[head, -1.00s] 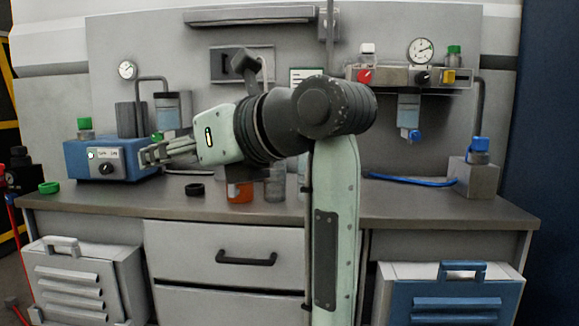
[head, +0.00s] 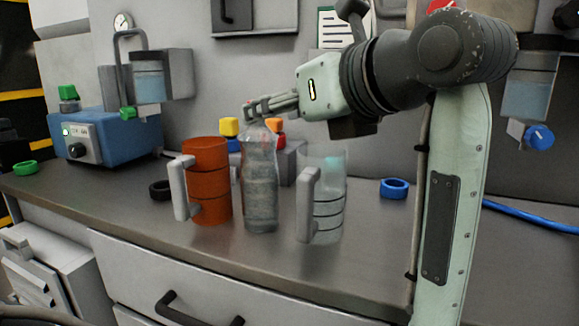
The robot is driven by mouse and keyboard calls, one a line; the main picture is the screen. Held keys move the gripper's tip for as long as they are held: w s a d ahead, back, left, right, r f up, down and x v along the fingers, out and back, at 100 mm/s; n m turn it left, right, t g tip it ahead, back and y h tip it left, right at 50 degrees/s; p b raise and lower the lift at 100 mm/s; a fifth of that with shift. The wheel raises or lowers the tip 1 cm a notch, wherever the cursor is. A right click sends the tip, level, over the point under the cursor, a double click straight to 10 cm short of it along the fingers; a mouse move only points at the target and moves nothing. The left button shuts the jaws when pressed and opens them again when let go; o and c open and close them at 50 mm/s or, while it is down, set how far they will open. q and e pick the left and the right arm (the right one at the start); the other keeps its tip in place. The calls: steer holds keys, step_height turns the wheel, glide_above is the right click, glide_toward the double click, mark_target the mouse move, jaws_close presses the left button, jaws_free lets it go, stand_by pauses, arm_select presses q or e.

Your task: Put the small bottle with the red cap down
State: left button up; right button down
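My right gripper (head: 256,109) reaches in from the right, its fingers pointing left, just above the mouth of a clear bottle-shaped vessel (head: 260,190). I cannot tell whether its fingers are parted or hold anything. A small red cap (head: 280,140) shows behind the clear vessel's neck, beside a grey block (head: 289,165). The body of the thing under that cap is hidden. Yellow (head: 229,126), orange (head: 273,124) and blue caps are close around it. My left gripper is not in view.
An orange mug (head: 208,180) and a clear mug (head: 325,205) flank the clear vessel. Loose black, green and blue rings (head: 394,188) lie on the bench. A blue device (head: 103,137) stands at the left. The bench front right of the clear mug is clear.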

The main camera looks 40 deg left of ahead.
arm_select(q)
glide_above(259, 167)
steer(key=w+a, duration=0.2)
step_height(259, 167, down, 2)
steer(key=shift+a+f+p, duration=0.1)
steer(key=shift+p, duration=0.25)
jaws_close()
arm_select(e)
steer(key=shift+x, duration=0.8)
steer(key=shift+w+a, duration=0.1)
steer(key=shift+a, duration=0.05)
